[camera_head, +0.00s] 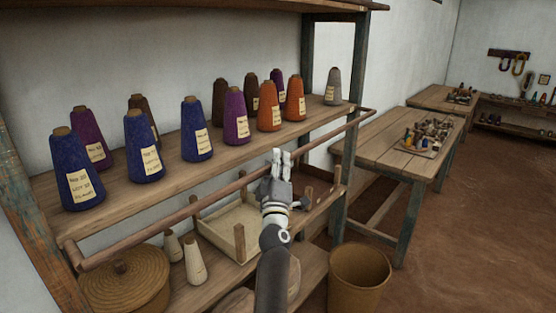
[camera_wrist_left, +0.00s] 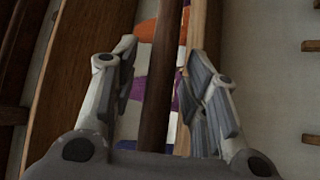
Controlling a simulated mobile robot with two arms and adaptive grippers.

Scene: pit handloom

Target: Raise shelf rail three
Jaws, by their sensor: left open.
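A long wooden shelf rail (camera_head: 150,240) runs along the front of the shelf of yarn cones. It is a round brown bar sloping up to the right in the head view. My left gripper (camera_head: 281,156) is at the rail, right of its middle. In the left wrist view, the rail (camera_wrist_left: 160,75) passes between the two spread fingers of my left gripper (camera_wrist_left: 160,85). The fingers are open, with a gap on each side of the rail. No number shows on the rail. My right gripper is not in view.
Blue, purple, orange, brown and grey yarn cones (camera_head: 143,146) stand on the shelf (camera_head: 110,203) behind the rail. Below are a lidded basket (camera_head: 125,285), a wooden tray (camera_head: 225,245) and pale cones (camera_head: 194,260). A bin (camera_head: 358,280) and a table (camera_head: 390,150) stand to the right.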

